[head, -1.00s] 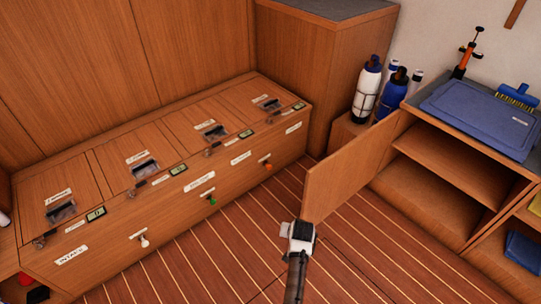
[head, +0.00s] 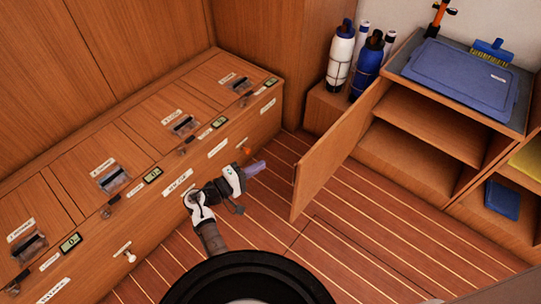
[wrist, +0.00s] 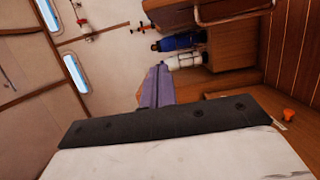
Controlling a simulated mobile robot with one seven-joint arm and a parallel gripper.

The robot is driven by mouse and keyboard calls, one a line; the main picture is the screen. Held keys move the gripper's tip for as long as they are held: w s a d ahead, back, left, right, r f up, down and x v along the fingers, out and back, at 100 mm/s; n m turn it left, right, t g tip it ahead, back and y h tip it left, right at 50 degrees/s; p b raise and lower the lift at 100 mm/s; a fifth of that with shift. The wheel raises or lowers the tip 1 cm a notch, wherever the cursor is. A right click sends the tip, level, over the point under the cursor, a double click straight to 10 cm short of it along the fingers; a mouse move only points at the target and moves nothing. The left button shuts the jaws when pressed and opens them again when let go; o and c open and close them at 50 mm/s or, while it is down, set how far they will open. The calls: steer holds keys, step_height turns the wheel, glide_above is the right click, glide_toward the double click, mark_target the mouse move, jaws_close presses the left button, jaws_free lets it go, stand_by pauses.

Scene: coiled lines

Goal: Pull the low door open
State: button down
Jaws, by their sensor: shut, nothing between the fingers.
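The low door (head: 335,155) is a plain wooden panel. It stands swung well out from the open shelf cabinet (head: 425,130) on the right, whose inside shows. My gripper (head: 260,167) is left of the door's free edge, apart from it, over the floor in front of the bench lockers. Its purple-grey fingers are closed together with nothing between them. The fingers (wrist: 156,86) also show in the wrist view, pointing towards the bottles. I cannot pick out the door for sure in the wrist view.
White and blue bottles (head: 368,65) stand on a ledge behind the door. A long wooden bench (head: 225,130) with latched lids and small knobs runs along the left. A blue lid (head: 465,75) and a brush lie on the cabinet top. Striped floor (head: 350,240) is clear right of my gripper.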

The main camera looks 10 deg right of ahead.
steer(key=d+p, duration=0.2)
steer(key=d, duration=0.9)
steer(key=shift+w+d+p, duration=0.25)
steer(key=shift+d+p, duration=0.05)
steer(key=shift+p, duration=0.1)
